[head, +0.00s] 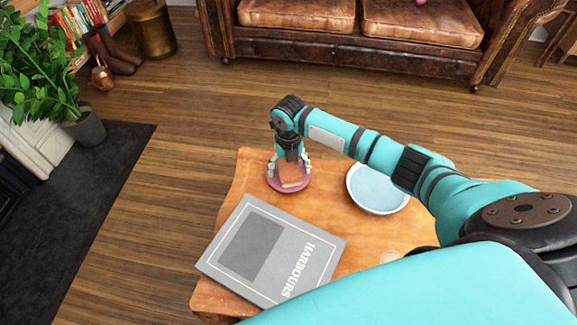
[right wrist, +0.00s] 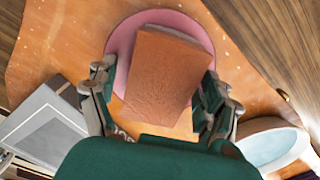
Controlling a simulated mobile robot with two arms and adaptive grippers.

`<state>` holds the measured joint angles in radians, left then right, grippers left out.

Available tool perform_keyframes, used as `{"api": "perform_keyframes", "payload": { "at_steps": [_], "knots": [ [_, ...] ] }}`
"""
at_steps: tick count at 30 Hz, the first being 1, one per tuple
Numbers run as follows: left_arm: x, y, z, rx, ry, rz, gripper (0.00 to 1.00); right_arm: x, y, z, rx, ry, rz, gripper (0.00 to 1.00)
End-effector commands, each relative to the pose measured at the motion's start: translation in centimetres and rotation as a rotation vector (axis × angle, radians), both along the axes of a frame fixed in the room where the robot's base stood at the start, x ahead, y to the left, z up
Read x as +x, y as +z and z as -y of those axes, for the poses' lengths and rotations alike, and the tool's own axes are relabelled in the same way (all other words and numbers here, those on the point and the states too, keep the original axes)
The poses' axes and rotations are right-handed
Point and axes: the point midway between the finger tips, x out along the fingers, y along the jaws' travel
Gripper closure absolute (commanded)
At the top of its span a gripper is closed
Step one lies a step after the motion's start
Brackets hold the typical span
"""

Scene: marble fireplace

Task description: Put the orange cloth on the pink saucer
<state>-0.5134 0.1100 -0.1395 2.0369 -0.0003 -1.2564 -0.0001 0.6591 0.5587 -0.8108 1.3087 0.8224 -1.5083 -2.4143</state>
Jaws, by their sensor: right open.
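The orange cloth (right wrist: 163,75) is a folded, roughly rectangular piece. In the head view the cloth (head: 291,174) lies over the pink saucer (head: 273,182), directly below my right gripper. The saucer's rim also shows around the cloth's far end in the right wrist view (right wrist: 122,43). My right gripper (head: 289,168) points down over the saucer, its fingers open on either side of the cloth. Whether the cloth touches the saucer all over is hard to tell. My left gripper is not in view.
A grey book (head: 235,250) lies on the wooden table (head: 253,172) to the left of front. A pale blue bowl (head: 377,188) stands on the right, under my right arm. A leather sofa (head: 300,42) and a potted plant (head: 88,127) are off the table.

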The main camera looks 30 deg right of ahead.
Motion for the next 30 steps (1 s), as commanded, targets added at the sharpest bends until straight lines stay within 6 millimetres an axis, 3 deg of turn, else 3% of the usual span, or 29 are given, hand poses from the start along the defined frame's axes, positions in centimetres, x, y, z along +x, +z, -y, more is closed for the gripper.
{"api": "perform_keyframes", "payload": {
  "at_steps": [6, 21, 30],
  "knots": [
    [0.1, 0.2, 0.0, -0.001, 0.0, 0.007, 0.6, 0.0, 0.7, 0.0, 0.0, 0.0, 0.001, 0.18],
    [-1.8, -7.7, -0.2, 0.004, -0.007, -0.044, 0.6, 0.1, 10.4, 0.0, 0.0, 0.0, 0.002, 0.18],
    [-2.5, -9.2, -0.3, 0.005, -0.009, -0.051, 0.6, 0.0, 12.3, 0.0, 0.001, -0.001, 0.0, 0.18]
  ]
}}
